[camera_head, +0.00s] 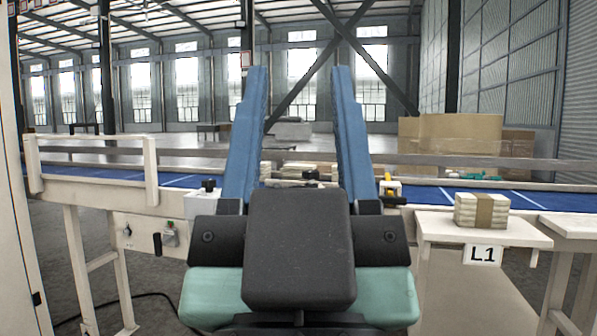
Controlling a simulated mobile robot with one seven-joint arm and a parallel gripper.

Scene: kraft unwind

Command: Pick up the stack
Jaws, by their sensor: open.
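My gripper (300,75) reaches forward in the middle of the view. Its two long blue fingers stand well apart, and nothing is held between them. A pale layered stack (306,169) shows low in the gap between the fingers, beyond the dark wrist part. Its lower part is hidden and dark knobs stand in front of it. A second pale stack (467,210) with a brown band around its middle sits on the small white L1 table (440,229) at the right, apart from the gripper.
A conveyor with a blue belt (540,199) and pale side rails runs across the view behind the gripper. A small green item (475,174) lies by the belt at right. Brown cardboard panels (460,130) stand farther back. A white post (20,180) is close at left.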

